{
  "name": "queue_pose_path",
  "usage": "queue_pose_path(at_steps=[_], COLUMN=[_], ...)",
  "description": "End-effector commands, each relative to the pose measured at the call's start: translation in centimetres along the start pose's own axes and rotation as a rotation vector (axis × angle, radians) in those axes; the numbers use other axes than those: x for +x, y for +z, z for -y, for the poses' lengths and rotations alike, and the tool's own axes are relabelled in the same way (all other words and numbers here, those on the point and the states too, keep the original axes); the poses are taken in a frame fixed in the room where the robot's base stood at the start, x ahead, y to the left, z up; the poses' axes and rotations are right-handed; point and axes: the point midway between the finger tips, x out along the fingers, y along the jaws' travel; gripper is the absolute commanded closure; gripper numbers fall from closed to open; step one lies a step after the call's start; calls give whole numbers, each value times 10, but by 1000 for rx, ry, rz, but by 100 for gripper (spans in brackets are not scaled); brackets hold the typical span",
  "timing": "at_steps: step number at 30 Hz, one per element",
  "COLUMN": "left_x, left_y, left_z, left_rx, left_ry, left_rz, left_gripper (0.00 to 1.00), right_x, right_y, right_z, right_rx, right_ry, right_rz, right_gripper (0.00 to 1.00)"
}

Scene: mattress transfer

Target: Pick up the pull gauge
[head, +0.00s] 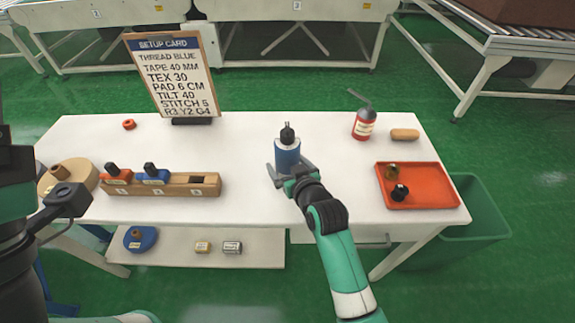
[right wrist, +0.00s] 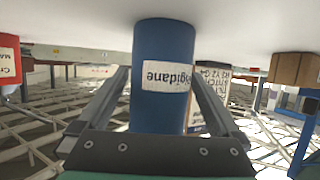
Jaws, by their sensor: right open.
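No thing in view is clearly marked as the pull gauge, and I cannot tell which one it is. A blue cylinder with a black top (head: 287,155) stands upright near the middle of the white table. My right gripper (head: 288,174) is open, with its fingers on both sides of this cylinder. In the right wrist view the blue cylinder (right wrist: 165,50) has a white label, partly readable as "igidane", and stands between the fingers of my right gripper (right wrist: 163,100). My left gripper (head: 70,199) is at the table's left edge; its jaws are not clear.
A wooden rack (head: 207,190) holds an orange and a blue block-like item. A red tray (head: 447,195) holds two small things. A lower shelf (head: 265,255) holds small items.

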Motion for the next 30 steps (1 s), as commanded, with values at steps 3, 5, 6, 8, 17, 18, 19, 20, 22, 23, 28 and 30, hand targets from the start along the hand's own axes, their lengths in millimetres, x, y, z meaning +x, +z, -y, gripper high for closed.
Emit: queue_pose_path(at_steps=[3, 5, 6, 8, 17, 18, 19, 20, 22, 23, 28, 30], left_x=[1, 1, 1, 1, 1, 1, 1, 1, 1, 1, 1, 1], left_y=[-1, -1, -1, -1, -1, -1, -1, -1, -1, -1, -1, -1], left_z=[0, 0, 0, 0, 0, 0, 0, 0, 0, 0, 0, 0], left_rx=[0, 0, 0, 0, 0, 0, 0, 0, 0, 0, 0, 0], left_ry=[0, 0, 0, 0, 0, 0, 0, 0, 0, 0, 0, 0], left_rz=[-1, -1, -1, -1, -1, -1, -1, 0, -1, 0, 0, 0], left_gripper=[50, 50, 50, 50, 50, 50, 50, 50, 50, 50, 50, 50], right_x=[-1, -1, -1, -1, -1, -1, -1, -1, -1, -1, -1, -1], right_y=[-1, -1, -1, 0, 0, 0, 0, 0, 0, 0, -3, -3], right_z=[0, 0, 0, 0, 0, 0, 0, 0, 0, 0, 0, 0], right_rx=[0, 0, 0, 0, 0, 0, 0, 0, 0, 0, 0, 0], right_ry=[0, 0, 0, 0, 0, 0, 0, 0, 0, 0, 1, 1], right_rz=[0, 0, 0, 0, 0, 0, 0, 1, 1, 1, -5, -5], right_gripper=[0, 11, 18, 29, 83, 90, 95, 100, 100, 100, 100, 100])
